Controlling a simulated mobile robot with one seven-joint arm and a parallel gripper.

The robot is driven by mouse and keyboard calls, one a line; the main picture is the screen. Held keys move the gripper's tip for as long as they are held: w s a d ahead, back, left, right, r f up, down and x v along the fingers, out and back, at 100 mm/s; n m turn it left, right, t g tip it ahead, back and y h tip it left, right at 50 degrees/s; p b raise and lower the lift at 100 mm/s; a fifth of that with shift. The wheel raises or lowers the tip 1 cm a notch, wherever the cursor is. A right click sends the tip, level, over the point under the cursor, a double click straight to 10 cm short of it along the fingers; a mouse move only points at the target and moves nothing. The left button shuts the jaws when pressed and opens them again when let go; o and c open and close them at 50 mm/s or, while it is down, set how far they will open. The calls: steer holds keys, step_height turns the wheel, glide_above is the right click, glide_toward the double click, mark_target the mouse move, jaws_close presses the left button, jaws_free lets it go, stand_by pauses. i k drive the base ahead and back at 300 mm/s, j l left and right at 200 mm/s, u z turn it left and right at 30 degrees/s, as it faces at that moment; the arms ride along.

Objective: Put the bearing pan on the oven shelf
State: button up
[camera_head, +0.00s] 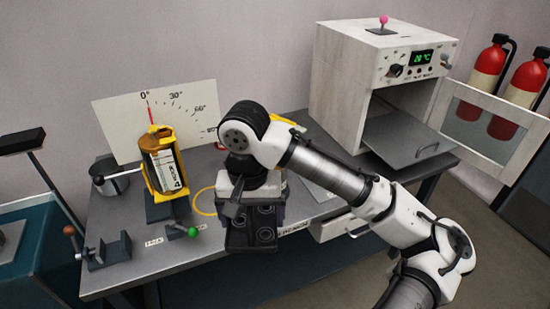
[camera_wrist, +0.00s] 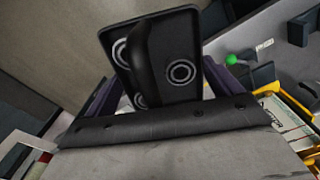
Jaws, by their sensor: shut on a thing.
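The bearing pan (camera_head: 252,228) is a dark rectangular tray with several ring-shaped bearings, in the middle of the head view. It hangs off the front edge of the bench, held by my gripper (camera_head: 240,190). In the wrist view the pan (camera_wrist: 185,45) is tilted, with rings showing on its face and a dark handle across it. My gripper is shut on the pan; its fingertips are partly hidden by the pan and my wrist. The oven (camera_head: 365,75) stands at the back right with its door open. Its grey shelf (camera_head: 400,135) is pulled partly out and looks bare.
The open oven door (camera_head: 480,130) sticks out to the right, near two red fire extinguishers (camera_head: 487,65). A yellow holder with an orange-topped canister (camera_head: 165,165) and an angle board (camera_head: 115,115) stand on the bench at left. A drawer (camera_head: 338,228) is partly open below the oven.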

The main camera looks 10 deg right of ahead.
mark_target(400, 134)
steer(key=i+j, duration=0.25)
steer(key=i, duration=0.2)
steer(key=i+j, duration=0.2)
steer(key=i, duration=0.3)
